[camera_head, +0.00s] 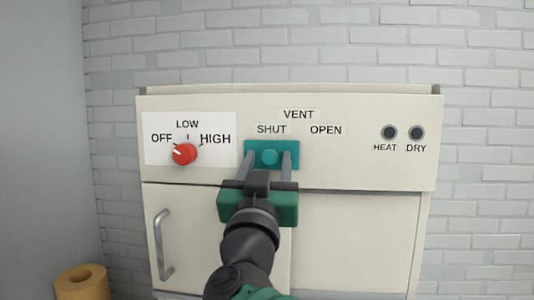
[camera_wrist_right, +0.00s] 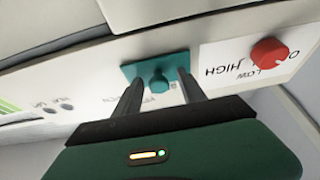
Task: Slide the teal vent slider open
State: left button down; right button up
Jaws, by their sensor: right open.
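The teal vent slider (camera_head: 270,157) is a teal plate with a round knob, below the word SHUT on the cream panel. The word OPEN stands to its right. In the wrist view, the slider (camera_wrist_right: 158,78) shows beyond the fingers. My right gripper (camera_head: 269,165) is open, with one finger on each side of the round knob. In the wrist view the right gripper's fingers (camera_wrist_right: 158,88) also stand apart either side of the knob. I cannot tell whether they touch the plate. My left gripper is in neither view.
A red dial (camera_head: 184,154) sits left of the slider. Below is a door with a grey handle (camera_head: 163,245). A yellow roll (camera_head: 82,283) stands at the lower left. The panel right of the slider is clear.

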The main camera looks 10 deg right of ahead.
jog(key=shift+s+d, duration=0.15)
jog(key=shift+s, duration=0.05)
jog(key=shift+c, duration=0.6)
grip_shut()
dwell(0.6)
